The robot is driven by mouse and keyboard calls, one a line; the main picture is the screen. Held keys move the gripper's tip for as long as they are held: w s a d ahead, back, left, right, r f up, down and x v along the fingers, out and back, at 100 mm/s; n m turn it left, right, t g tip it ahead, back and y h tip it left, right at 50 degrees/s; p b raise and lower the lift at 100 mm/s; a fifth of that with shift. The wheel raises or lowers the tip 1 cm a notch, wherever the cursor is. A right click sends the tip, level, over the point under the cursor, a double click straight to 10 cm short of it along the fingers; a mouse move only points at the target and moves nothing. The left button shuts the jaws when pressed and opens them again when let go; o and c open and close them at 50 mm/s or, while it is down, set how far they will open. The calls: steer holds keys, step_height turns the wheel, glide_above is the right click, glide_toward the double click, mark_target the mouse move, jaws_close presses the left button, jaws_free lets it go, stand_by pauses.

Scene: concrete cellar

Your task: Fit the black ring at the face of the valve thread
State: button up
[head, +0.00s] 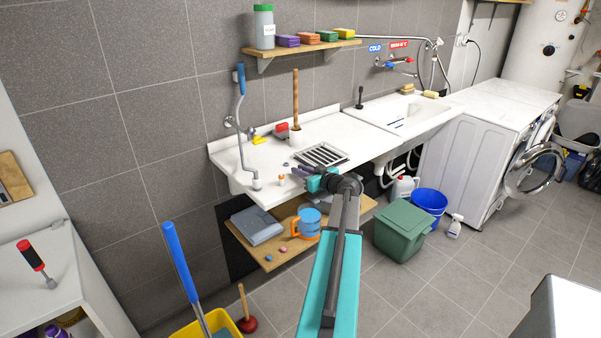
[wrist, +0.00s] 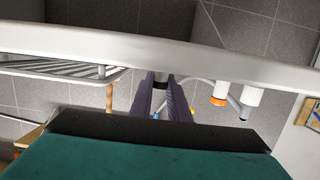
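My gripper (head: 300,174) is over the front part of the white counter, left of the drain rack. In the wrist view its two purple fingers (wrist: 161,84) stand a little apart, with a small black piece, seemingly the black ring (wrist: 161,78), spanning the gap between their tips. Its round shape cannot be made out. On the wall behind the counter is a valve with a yellow handle (head: 259,140); the handle also shows as a small yellow spot in the wrist view (wrist: 191,111). The gripper is apart from this valve. Its thread cannot be made out.
A small white fitting with an orange band (head: 281,181) and a grey pipe with a blue grip (head: 240,105) stand left of my gripper. A drain rack (head: 321,155) lies to its right. Bare counter (head: 335,127) lies further right.

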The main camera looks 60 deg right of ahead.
jaws_close()
steer(key=shift+r, duration=0.1)
steer(key=shift+r+b, duration=0.75)
steer(key=shift+r, duration=0.65)
steer(key=shift+s+a+r, duration=0.15)
steer(key=shift+a+r, duration=0.05)
steer(key=s+a+r+b, duration=0.1)
steer(key=s+a+b, duration=0.5)
steer(key=a, duration=0.5)
steer(key=shift+s+a, duration=0.15)
steer(key=shift+s, duration=0.1)
steer(key=b, duration=0.3)
steer(key=a+b, duration=0.1)
steer(key=b, duration=0.2)
steer(key=shift+s, duration=0.25)
steer(key=shift+s+a+r+b, duration=0.35)
steer(key=shift+a+b, duration=0.25)
steer(key=shift+b, duration=1.35)
